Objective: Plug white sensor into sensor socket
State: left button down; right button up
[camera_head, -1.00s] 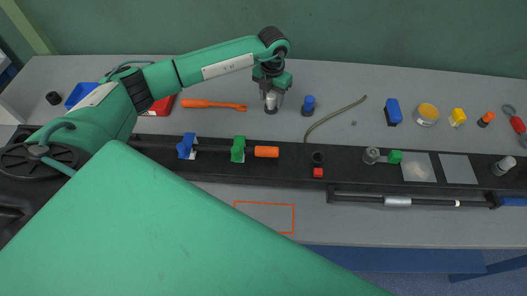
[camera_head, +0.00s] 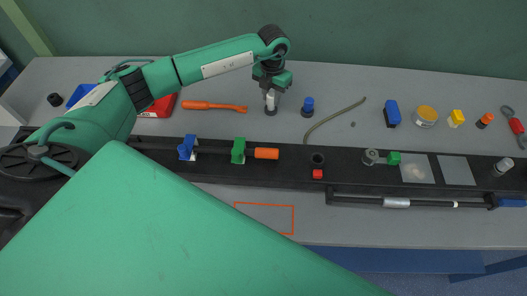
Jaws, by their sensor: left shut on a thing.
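The white sensor (camera_head: 270,101) stands upright with a dark lower end, at the back of the grey bench. My left gripper (camera_head: 271,94) comes down over it from above and is shut on it. The sensor's upper part is partly hidden by the fingers. A dark round socket (camera_head: 317,158) sits on the black rail, to the right and nearer than the sensor, with a red block (camera_head: 317,174) just in front. I cannot tell for sure that this is the sensor socket. My right gripper is not in view.
A blue-capped cylinder (camera_head: 307,107) stands close right of the gripper, and a thin curved cord (camera_head: 335,119) lies beyond it. Green (camera_head: 238,151) and blue (camera_head: 187,148) clips sit on the black rail (camera_head: 285,174).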

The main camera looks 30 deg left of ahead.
aim_at(272, 95)
pick_arm(q)
jog(key=shift+r+p, duration=1.4)
jog(key=shift+r, duration=1.5)
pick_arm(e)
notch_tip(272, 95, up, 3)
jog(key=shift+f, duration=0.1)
